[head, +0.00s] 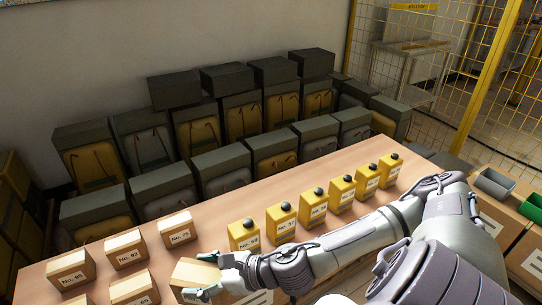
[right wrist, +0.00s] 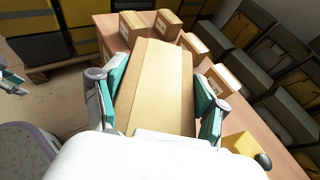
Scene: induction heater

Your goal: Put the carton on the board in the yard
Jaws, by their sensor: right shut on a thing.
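A plain tan carton (head: 192,273) is in my right gripper (head: 215,276), at the near edge of the wooden table. In the right wrist view the carton (right wrist: 158,75) lies lengthwise between the two teal finger pads of my right gripper, which is shut on it. I cannot tell whether the carton touches the table. Part of what looks like my left gripper (right wrist: 11,82) shows at the left edge of the right wrist view; its jaws are unclear. I cannot make out the board in the yard.
Several numbered cartons stand on the table (head: 225,208), including No. 92 (head: 125,250) and No. 75 (head: 178,230) near the held carton. A row of yellow boxes with dark knobs (head: 282,218) runs to the right. Grey-and-yellow cases (head: 222,168) line the wall. A yellow mesh fence (head: 385,80) stands back right.

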